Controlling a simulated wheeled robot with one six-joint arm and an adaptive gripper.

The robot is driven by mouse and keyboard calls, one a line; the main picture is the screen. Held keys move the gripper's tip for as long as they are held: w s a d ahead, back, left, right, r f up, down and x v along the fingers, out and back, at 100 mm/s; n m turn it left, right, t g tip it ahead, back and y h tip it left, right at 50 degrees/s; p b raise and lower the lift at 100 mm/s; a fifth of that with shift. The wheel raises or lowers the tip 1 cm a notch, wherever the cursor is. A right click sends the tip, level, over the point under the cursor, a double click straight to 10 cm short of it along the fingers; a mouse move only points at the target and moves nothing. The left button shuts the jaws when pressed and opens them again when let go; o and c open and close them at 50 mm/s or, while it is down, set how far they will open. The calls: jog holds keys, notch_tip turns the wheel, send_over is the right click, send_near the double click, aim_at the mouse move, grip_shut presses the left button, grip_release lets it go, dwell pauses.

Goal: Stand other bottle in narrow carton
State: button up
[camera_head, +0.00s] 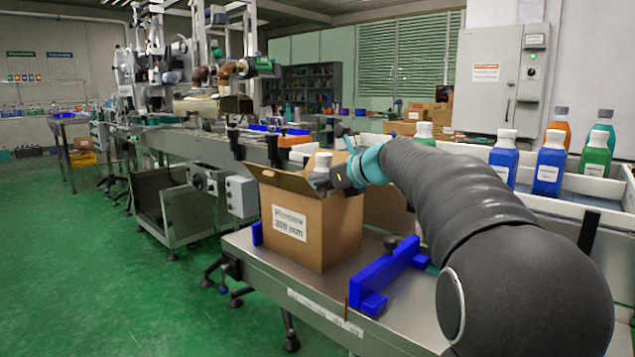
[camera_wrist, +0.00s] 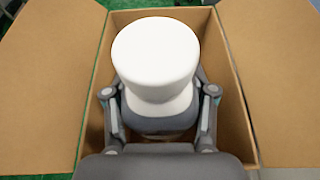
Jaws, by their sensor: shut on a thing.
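A brown cardboard carton (camera_head: 318,228) with a white label stands upright on the metal table, its flaps open. My gripper (camera_wrist: 157,112) is shut on a bottle with a white cap (camera_wrist: 156,55), which shows upright inside the carton opening in the wrist view. In the head view the bottle's white cap (camera_head: 322,161) shows at the carton's mouth, beside my gripper (camera_head: 338,178). The carton walls (camera_wrist: 243,110) surround the bottle and the gripper fingers. The bottle's lower body and base are hidden, so I cannot tell whether it touches the carton floor.
Blue guide brackets (camera_head: 385,272) stand on the metal table (camera_head: 290,290) beside the carton. At the right, a white-walled bin (camera_head: 470,150) holds several bottles, such as a blue one (camera_head: 548,165). A conveyor machine (camera_head: 190,140) stands behind. Green floor is open at the left.

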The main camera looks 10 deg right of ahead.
jog(key=shift+f, duration=0.1)
jog(key=o, duration=1.4)
jog(key=shift+o, duration=0.2)
